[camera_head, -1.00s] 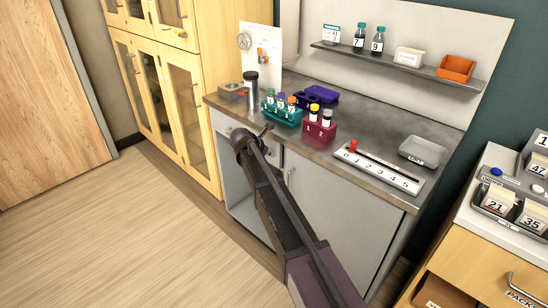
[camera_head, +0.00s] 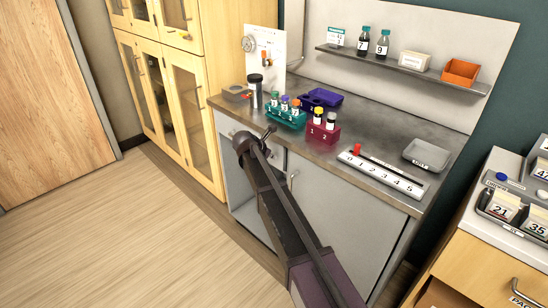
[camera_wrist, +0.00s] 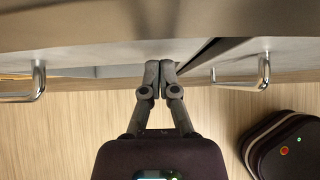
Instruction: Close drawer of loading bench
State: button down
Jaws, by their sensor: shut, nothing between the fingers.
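The grey loading bench (camera_head: 345,210) has a metal top. Its drawer front (camera_head: 228,127) shows at the upper left of the bench, partly hidden behind my arm. How far the drawer stands out cannot be told. My gripper (camera_head: 270,131) is at the bench's front, just below the top's edge. In the wrist view my gripper (camera_wrist: 160,68) is shut and empty, its fingertips close to the bench front, between two metal handles, a left handle (camera_wrist: 38,84) and a right handle (camera_wrist: 262,72). Contact cannot be told.
Below the drawer is an open compartment (camera_head: 252,217). A teal tube rack (camera_head: 285,118), a red rack (camera_head: 322,134) and a white numbered strip (camera_head: 383,175) stand on the bench top. A wooden cabinet (camera_head: 470,252) is at the right. The floor (camera_head: 120,235) at left is clear.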

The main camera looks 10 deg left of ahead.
jog(key=s+f+p+v, duration=0.1)
jog(key=p+v, duration=0.6)
jog(key=v, duration=0.5)
jog(key=shift+s+a+f, duration=0.15)
jog(key=shift+s+a, duration=0.15)
jog(key=shift+a, duration=0.2)
jog(key=s+d+m+g+y+p, duration=0.15)
jog(key=s+d+m, duration=0.4)
jog(key=d, duration=0.75)
jog(key=s+d+m+g+p, duration=0.3)
jog(key=d+m, duration=0.6)
jog(key=d, duration=0.4)
jog(key=s+d+r+m+g+y+p, duration=0.3)
jog(key=s+d+m+p, duration=0.1)
jog(key=s+d+m, duration=1)
jog(key=shift+s+d+r+m, duration=0.25)
jog(key=shift+s+m, duration=0.2)
jog(key=shift+s, duration=0.05)
